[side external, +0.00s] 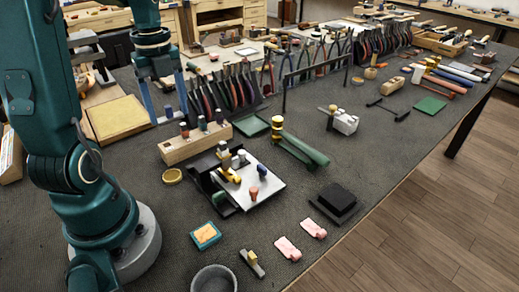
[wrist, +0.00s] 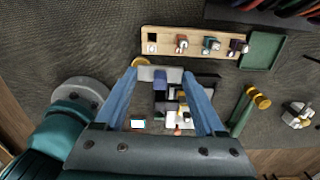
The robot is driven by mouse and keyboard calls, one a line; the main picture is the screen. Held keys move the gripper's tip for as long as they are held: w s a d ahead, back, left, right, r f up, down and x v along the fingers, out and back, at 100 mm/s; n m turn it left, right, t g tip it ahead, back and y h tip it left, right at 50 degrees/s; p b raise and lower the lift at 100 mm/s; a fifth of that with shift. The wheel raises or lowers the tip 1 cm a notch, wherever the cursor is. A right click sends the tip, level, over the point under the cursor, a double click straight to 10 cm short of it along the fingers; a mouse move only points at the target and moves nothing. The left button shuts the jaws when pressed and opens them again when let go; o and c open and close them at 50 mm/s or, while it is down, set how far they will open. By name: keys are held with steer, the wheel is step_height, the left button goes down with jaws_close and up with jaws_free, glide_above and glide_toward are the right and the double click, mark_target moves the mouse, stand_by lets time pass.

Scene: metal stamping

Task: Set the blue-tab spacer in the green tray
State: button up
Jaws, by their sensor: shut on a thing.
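The spacer, a pale grey plate (wrist: 150,73) with a blue tab (wrist: 160,84), sits between the tips of my gripper (wrist: 160,75) in the wrist view. My gripper (side external: 167,114) is shut on it; in the side view the blue tab (side external: 168,110) shows between the fingers, above the mat behind the wooden block. The green tray (side external: 252,126) is to the right of my gripper, behind the block's right end. It also shows in the wrist view (wrist: 262,50), flat and with nothing seen in it.
The wooden block (side external: 180,152) holds several coloured-tab pieces; the wrist view shows an empty square hole at its left end. A press fixture with a white plate (side external: 262,190) stands in front. Plier racks (side external: 225,88) line the back. A green-handled tool (side external: 300,147) lies right of the tray.

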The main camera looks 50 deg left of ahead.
steer(key=shift+s+a+n, duration=0.3)
steer(key=shift+a, duration=0.1)
steer(key=w+d+f, duration=0.4)
steer(key=w+d, duration=0.1)
steer(key=w+d+f, duration=0.3)
steer(key=shift+w, duration=0.15)
steer(key=shift+d+f, duration=0.1)
steer(key=shift+f, duration=1.75)
steer(key=o, duration=1.5)
